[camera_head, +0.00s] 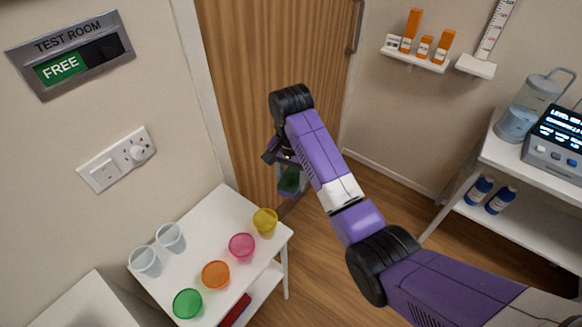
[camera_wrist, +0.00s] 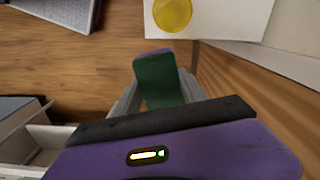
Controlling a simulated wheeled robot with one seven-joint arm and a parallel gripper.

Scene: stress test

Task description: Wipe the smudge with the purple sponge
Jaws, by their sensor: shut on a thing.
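My gripper (camera_head: 283,166) is shut on a sponge (camera_head: 290,182), in front of the wooden door and above the floor, beyond the far right corner of the white table. In the wrist view the sponge (camera_wrist: 156,80) shows a dark green face and a thin purple edge at its top. The grey fingers of my gripper (camera_wrist: 157,100) are on both sides of it. My purple wrist hides its lower part. I cannot make out a smudge in either view.
The white table (camera_head: 205,238) holds a yellow cup (camera_head: 265,220), pink, orange and green cups, and two clear cups. At right a white shelf unit (camera_head: 540,178) carries a jug and a device. Wooden floor (camera_head: 325,250) is clear between them.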

